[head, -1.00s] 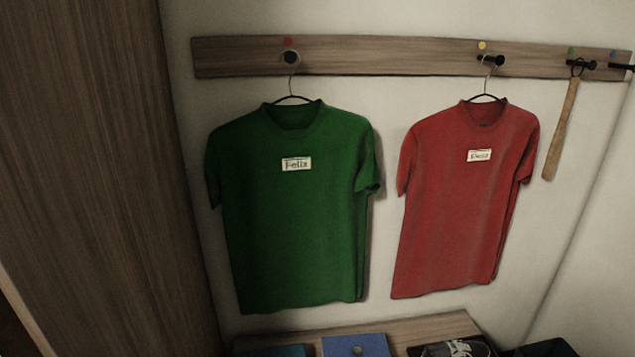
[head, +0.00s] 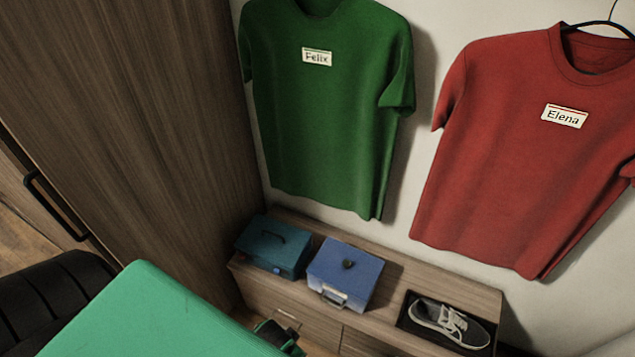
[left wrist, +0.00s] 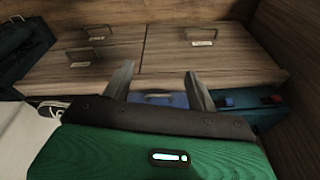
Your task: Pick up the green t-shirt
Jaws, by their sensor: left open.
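The green t-shirt (head: 325,115) hangs against the wall at the upper middle of the head view, with a white label reading "Felix". Its collar is cut off at the top edge, so its hanger is out of view. My left gripper (left wrist: 158,78) shows in the left wrist view with its two fingers apart and nothing held between them. It is low, in front of the bench, well below the shirt. The green t-shirt does not show in the wrist view. My right gripper is not in view.
A red t-shirt (head: 525,150) labelled "Elena" hangs to the right. Below, a low wooden bench (head: 385,325) bears a teal box (head: 272,247), a blue box (head: 345,275) and a sneaker (head: 450,322) in a dark tray. A tall wooden cabinet (head: 150,110) stands close on the left.

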